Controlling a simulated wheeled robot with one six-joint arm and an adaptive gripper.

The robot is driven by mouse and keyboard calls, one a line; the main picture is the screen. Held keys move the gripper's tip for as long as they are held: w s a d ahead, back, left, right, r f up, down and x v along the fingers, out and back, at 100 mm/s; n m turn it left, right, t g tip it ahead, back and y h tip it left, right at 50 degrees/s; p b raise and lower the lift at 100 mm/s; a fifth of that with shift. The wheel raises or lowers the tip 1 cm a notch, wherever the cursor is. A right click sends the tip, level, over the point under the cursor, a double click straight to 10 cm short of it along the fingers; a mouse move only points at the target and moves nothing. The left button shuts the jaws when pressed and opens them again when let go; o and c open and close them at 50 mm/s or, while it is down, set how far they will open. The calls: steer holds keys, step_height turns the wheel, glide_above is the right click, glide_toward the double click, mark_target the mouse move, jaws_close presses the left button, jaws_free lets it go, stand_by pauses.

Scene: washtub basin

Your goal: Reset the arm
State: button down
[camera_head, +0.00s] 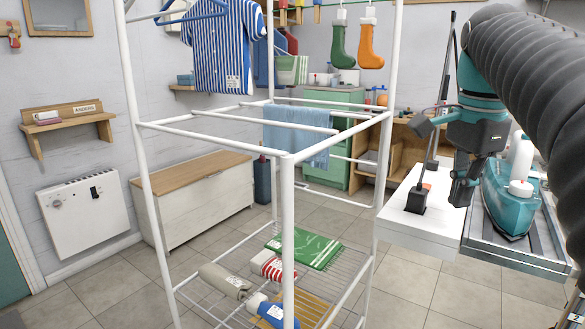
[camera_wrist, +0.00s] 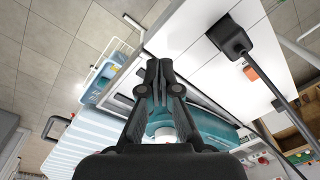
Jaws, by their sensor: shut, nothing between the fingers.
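My gripper (camera_head: 462,193) hangs at the right in the head view, at the end of my teal and black arm, pointing down in front of the white counter. In the wrist view my gripper (camera_wrist: 160,68) has its fingertips together, with nothing between them. Behind it in the wrist view lies a teal iron-like object (camera_wrist: 212,128), partly hidden by the fingers. The same teal object (camera_head: 508,205) rests on a metal-edged board at the right in the head view.
A white drying rack (camera_head: 287,200) stands in the middle, with a blue towel (camera_head: 300,131) and folded cloths below. A white counter (camera_head: 420,235) bears a black upright-handled tool (camera_head: 416,200). A bench (camera_head: 200,195) stands at the left wall. Floor between rack and counter is open.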

steer(key=s+a+f+n+t, duration=0.1)
steer(key=s+a+f+n, duration=0.2)
steer(key=f, duration=0.5)
steer(key=s+a+f+n+t, duration=0.2)
steer(key=s+a+f+n, duration=0.2)
steer(key=f+n, duration=0.3)
steer(key=s+a+f+n+t, duration=0.1)
steer(key=s+a+f+n, duration=0.2)
steer(key=s+f+n, duration=0.2)
step_height(320, 180, down, 4)
steer(key=shift+s+a+r+n+t, duration=0.15)
steer(key=shift+s+r+n+t, duration=0.05)
steer(key=shift+n+t, duration=0.25)
